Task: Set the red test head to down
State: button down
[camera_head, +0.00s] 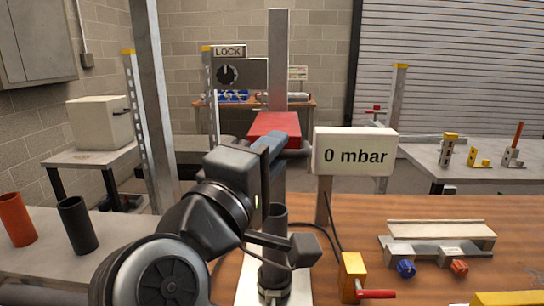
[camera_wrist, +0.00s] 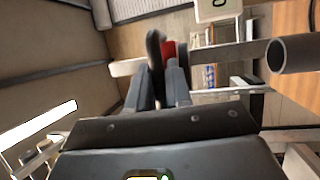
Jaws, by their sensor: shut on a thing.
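The red test head (camera_head: 275,126) sits on an upright grey post (camera_head: 278,55) at the middle of the head view, above a dark upright pipe (camera_head: 274,222). A gap shows between head and pipe, partly covered by my arm. My gripper (camera_head: 284,142) is at the front of the red head. In the wrist view my gripper (camera_wrist: 160,72) is shut on a dark grey handle (camera_wrist: 155,45), with a strip of the red head (camera_wrist: 169,49) beside it. The fingers hide most of the grip.
A "0 mbar" display (camera_head: 354,152) stands just right of the head. A LOCK plate with a dark knob (camera_head: 228,75) is behind. A yellow valve with red lever (camera_head: 355,277) and a grey fixture (camera_head: 440,240) with blue and red knobs are on the wooden bench (camera_head: 345,215).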

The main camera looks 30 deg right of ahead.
jog(key=shift+f+b, duration=5.7)
jog(key=shift+b, duration=1.55)
jog(key=c, duration=1.4)
grip_release()
jog(key=b+v, duration=0.1)
jog(key=v, duration=0.7)
